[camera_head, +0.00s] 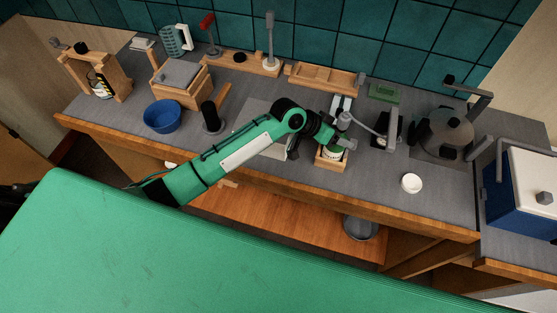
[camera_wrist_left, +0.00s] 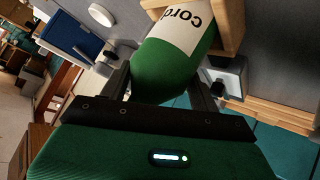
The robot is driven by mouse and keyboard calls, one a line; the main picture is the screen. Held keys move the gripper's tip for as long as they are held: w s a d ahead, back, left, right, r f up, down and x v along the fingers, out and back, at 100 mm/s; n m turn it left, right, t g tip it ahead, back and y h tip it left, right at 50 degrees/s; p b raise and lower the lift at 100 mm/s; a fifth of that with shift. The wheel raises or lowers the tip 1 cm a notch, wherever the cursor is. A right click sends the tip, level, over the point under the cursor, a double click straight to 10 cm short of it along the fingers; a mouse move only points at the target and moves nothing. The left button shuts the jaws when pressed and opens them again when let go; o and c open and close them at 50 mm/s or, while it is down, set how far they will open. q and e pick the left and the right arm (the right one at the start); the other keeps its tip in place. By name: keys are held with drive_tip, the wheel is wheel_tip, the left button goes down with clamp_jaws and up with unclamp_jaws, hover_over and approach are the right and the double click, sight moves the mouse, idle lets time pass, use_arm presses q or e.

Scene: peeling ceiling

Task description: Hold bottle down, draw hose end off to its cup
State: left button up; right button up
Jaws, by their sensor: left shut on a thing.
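The green bottle (camera_head: 333,154) with a white label stands in a small wooden holder (camera_head: 331,164) on the counter; my arm partly hides it. In the left wrist view the bottle (camera_wrist_left: 165,70) lies between both fingers, its label lettering partly readable. My left gripper (camera_head: 336,143) is shut on the bottle; the wrist view shows its fingers (camera_wrist_left: 168,85) on either side. A thin pale hose (camera_head: 366,124) seems to run right from near the bottle toward a dark block (camera_head: 389,127); its end is unclear. A small white round cup (camera_head: 411,183) stands to the right, apart from the gripper. My right gripper is not in view.
A blue bowl (camera_head: 162,117) and a black upright cylinder (camera_head: 211,117) stand left of my arm. A dark round pot-like thing (camera_head: 446,130) stands at the right, beyond the cup. A blue box with a white lid (camera_head: 525,192) stands far right. The counter around the cup is clear.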

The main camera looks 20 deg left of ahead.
use_arm(q)
drive_tip(key=shift+s+a+f, duration=0.2)
drive_tip(key=shift+a+f, duration=0.05)
drive_tip(key=shift+f, duration=0.45)
drive_tip(key=shift+r, duration=0.15)
drive_tip(key=o, duration=1.7)
drive_tip(key=shift+w, duration=0.2)
drive_tip(key=shift+o, duration=0.2)
drive_tip(key=shift+w+r+p, duration=0.1)
drive_tip(key=shift+r+p, duration=0.1)
drive_tip(key=shift+p, duration=0.1)
drive_tip(key=shift+d+r, duration=0.1)
drive_tip(key=shift+d, duration=0.05)
